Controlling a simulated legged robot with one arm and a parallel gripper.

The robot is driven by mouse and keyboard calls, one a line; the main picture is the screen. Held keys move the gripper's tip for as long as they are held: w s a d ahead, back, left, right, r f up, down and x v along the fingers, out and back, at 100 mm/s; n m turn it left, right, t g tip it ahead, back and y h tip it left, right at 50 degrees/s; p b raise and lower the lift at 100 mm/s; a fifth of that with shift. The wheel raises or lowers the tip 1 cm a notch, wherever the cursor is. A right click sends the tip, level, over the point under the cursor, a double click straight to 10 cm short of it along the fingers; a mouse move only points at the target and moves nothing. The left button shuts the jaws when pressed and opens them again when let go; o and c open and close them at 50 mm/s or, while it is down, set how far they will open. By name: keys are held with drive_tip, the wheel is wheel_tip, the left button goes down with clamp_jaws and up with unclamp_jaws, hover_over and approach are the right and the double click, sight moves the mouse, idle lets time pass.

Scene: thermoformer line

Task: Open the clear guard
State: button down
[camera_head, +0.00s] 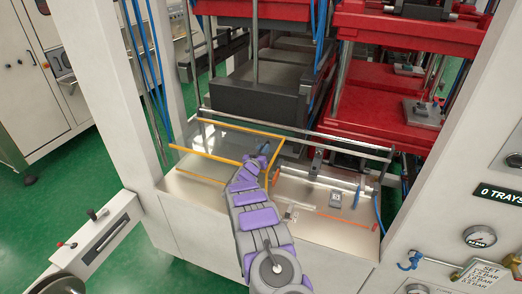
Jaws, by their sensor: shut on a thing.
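The clear guard (218,138) is a see-through panel with an orange-yellow frame, at the front left of the machine opening. It lies tilted, with its far bar higher than its near bar. My arm with purple covers reaches up from the bottom of the picture. My gripper (263,150) is at the right end of the guard, shut on its frame. The arm's wrist hides part of the near bar, and the exact grip spot is small and partly hidden.
Metal rails (330,143) run across the opening behind the guard. A pale bed (300,222) with small fittings lies right of my arm. Red press platens (380,100) and a dark block (258,98) stand behind. White posts flank the opening; a gauge (480,237) is at right.

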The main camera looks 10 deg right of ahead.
drive_tip(key=shift+w+a+f, duration=0.1)
drive_tip(key=shift+a, duration=0.15)
drive_tip(key=c, duration=1.4)
unclamp_jaws()
drive_tip(key=shift+o, duration=1.4)
drive_tip(key=shift+a, duration=0.2)
drive_tip(key=shift+s, duration=0.2)
drive_tip(key=shift+s+a, duration=0.2)
drive_tip(key=shift+s, duration=0.25)
drive_tip(key=v, duration=1.6)
drive_tip(key=shift+a, duration=0.3)
drive_tip(key=shift+w, duration=0.1)
